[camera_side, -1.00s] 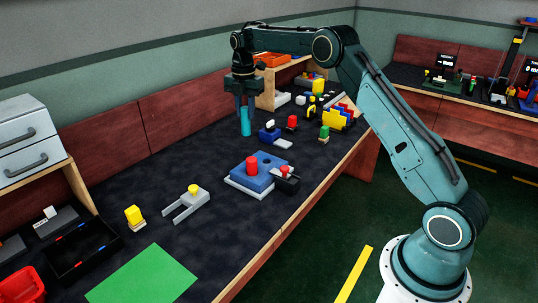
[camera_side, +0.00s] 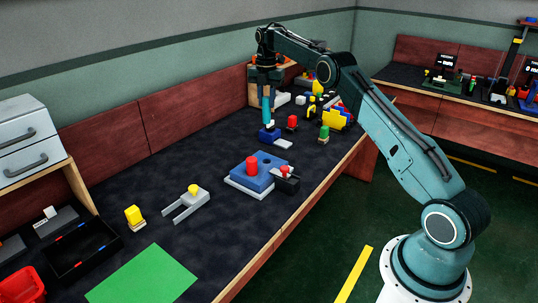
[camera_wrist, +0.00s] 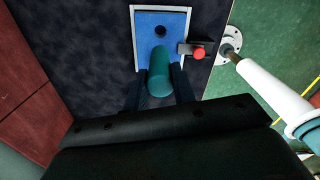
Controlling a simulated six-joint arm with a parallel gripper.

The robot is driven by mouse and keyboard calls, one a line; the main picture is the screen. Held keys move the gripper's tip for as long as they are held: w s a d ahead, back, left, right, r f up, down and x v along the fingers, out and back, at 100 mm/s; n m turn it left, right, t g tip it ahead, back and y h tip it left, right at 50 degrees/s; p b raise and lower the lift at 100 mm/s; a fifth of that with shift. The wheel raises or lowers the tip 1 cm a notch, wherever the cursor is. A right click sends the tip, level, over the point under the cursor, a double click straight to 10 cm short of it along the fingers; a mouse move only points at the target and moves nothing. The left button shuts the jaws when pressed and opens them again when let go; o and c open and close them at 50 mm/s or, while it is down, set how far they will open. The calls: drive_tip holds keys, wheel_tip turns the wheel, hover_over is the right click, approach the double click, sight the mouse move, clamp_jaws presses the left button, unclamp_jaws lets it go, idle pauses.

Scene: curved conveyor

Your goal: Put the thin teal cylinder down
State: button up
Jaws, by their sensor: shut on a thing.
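The thin teal cylinder (camera_side: 266,110) is held upright in my gripper (camera_side: 267,96), which is shut on its upper part. Its lower end appears just over a small blue block (camera_side: 268,134) in the side view; I cannot tell whether they touch. In the wrist view the teal cylinder (camera_wrist: 160,72) stands between my gripper's fingers (camera_wrist: 165,88) and covers part of a blue board (camera_wrist: 143,24) with a dark round hole.
A black box with a red button (camera_side: 286,178) sits against the board's right side. Bare dark table lies to the left of my gripper.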

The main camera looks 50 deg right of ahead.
sight(266, 119)
wheel_tip(266, 119, down, 20)
drive_tip(key=shift+r, duration=0.1)
idle(1.0)
drive_tip(key=o, duration=1)
wheel_tip(266, 119, up, 12)
drive_tip(key=shift+f, duration=0.2)
drive_tip(key=shift+r, duration=0.25)
idle(0.5)
